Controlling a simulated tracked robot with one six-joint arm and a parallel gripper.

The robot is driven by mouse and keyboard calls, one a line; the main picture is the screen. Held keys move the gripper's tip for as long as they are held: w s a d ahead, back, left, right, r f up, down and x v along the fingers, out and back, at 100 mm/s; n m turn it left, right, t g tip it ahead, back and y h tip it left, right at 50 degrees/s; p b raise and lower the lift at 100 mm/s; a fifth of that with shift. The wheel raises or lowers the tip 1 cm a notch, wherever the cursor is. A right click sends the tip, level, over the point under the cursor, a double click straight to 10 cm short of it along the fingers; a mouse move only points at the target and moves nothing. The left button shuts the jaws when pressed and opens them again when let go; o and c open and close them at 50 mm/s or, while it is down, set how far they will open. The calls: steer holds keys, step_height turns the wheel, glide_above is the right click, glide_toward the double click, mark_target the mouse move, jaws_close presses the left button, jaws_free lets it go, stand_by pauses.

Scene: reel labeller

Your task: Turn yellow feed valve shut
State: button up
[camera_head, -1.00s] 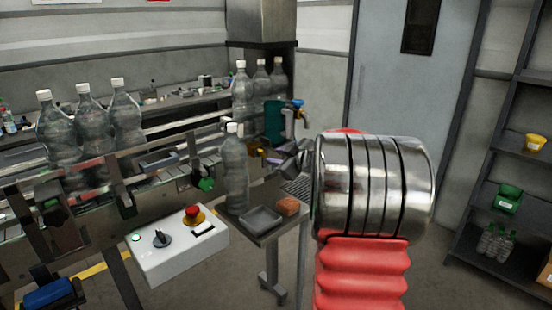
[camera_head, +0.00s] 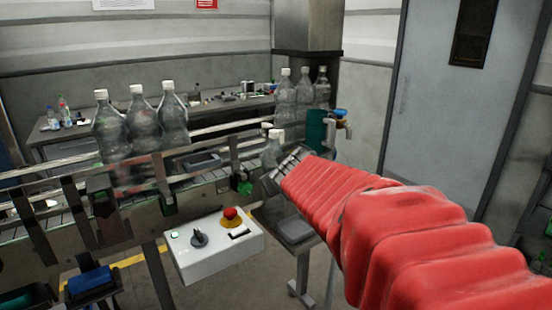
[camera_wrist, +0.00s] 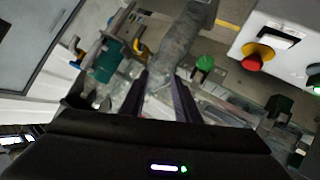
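A small yellow valve handle (camera_wrist: 140,46) shows in the wrist view, beside a teal housing (camera_wrist: 105,62) and up-left of my fingertips. In the head view the teal housing (camera_head: 316,130) stands behind my red-sleeved arm, and the yellow handle is hidden there. My gripper (camera_wrist: 160,75) has its two dark fingers apart. The yellow handle is outside the finger gap.
A blue handle (camera_head: 340,112) is on the housing's other side. A white control box (camera_head: 215,245) with a red stop button (camera_head: 231,213) stands in front. Bottles (camera_head: 140,120) line the conveyor. A grey tray (camera_head: 295,230) sits below my arm.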

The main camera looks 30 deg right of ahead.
steer(key=s+a+f+g+y, duration=0.2)
steer(key=s+a+f, duration=0.4)
steer(key=s+a, duration=0.5)
steer(key=s+a+f+g+y, duration=0.3)
steer(key=s+a+f, duration=0.3)
steer(key=s+a, duration=0.5)
steer(key=shift+s+a+n+g+y, duration=0.35)
steer(key=shift+a+y, duration=0.25)
steer(key=shift+a, duration=0.5)
steer(key=shift+o, duration=0.3)
steer(key=shift+s, duration=0.15)
